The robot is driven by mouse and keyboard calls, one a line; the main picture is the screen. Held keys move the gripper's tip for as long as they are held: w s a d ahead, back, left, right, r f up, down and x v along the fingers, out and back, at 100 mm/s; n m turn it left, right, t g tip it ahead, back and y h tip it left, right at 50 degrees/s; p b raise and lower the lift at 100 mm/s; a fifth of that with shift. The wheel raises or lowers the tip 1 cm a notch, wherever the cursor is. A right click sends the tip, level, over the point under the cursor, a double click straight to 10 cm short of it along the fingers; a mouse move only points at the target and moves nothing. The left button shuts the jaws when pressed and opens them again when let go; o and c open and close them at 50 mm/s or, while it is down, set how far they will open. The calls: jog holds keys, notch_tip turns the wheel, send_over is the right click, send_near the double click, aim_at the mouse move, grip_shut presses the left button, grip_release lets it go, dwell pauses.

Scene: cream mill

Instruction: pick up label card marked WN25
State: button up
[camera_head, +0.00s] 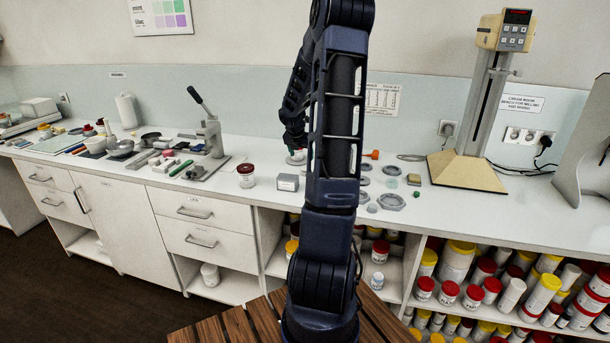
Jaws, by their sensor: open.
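My arm rises through the middle of the picture, and its far end reaches down over the white bench (243,197). My gripper (296,153) is small and partly behind my own arm, low over the bench top by a small pale item. It is open, and I see nothing held in it. I cannot make out a card marked WN25; no lettering on the bench items is readable from here. A small grey box with a pale front (288,183) stands just in front of the gripper. My arm hides part of the bench behind it.
A red-lidded jar (246,176) stands left of the grey box. A lever press (211,140) and many small items lie further left. Grey rings (391,201) and a beige mixer stand (467,170) are to the right. Shelves below hold several jars.

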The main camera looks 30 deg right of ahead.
jog(key=x, duration=0.6)
jog(key=shift+a+x, duration=0.15)
jog(key=shift+x, duration=1.15)
jog(key=shift+a+x, duration=0.1)
jog(key=shift+x, duration=1.15)
jog(key=shift+s+f, duration=0.1)
jog(key=shift+f, duration=0.05)
jog(key=c, duration=1)
